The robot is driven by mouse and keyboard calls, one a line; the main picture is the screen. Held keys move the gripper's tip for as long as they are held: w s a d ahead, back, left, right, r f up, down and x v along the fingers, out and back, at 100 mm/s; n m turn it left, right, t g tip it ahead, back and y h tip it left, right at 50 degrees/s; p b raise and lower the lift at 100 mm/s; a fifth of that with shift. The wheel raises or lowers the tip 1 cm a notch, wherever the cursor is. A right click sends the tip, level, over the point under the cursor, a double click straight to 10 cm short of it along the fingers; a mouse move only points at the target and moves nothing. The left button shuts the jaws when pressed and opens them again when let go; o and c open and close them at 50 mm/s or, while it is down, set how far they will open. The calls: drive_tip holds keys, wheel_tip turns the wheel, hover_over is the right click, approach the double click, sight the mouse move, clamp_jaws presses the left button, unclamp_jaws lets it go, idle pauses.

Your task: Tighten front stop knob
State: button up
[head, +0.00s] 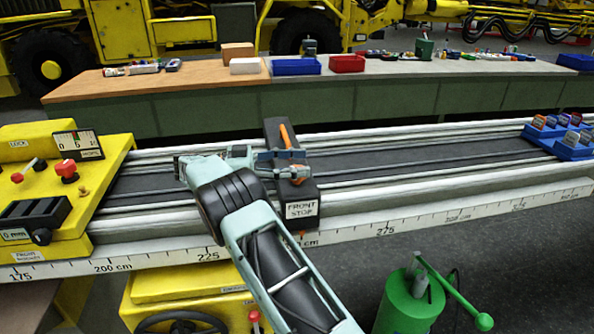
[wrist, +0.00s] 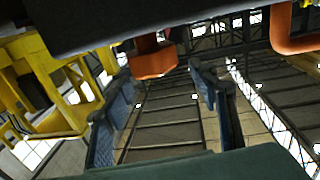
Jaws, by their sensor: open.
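The front stop is a dark block (head: 307,190) across the rail, with a white "FRONT STOP" label. An orange bar (head: 284,136) shows on its top. A small orange part (head: 299,176) shows beside my fingers, partly hidden. My gripper (head: 289,163) reaches over the rail from the left to the block, fingers pointing right. In the wrist view my gripper (wrist: 165,84) is open, one finger at each side. An orange knob (wrist: 155,62) hangs under a dark body (wrist: 200,18), between the fingertips in the picture. I cannot tell whether a finger touches it.
A yellow control box (head: 100,165) stands at the rail's left end. A ruler strip (head: 350,232) runs along the front. A green post with a lever (head: 410,300) stands in front. The rail right of the block is clear.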

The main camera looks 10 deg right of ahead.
wheel_tip(320, 180, up, 8)
drive_tip(key=shift+f, duration=0.2)
drive_tip(key=shift+d, duration=0.1)
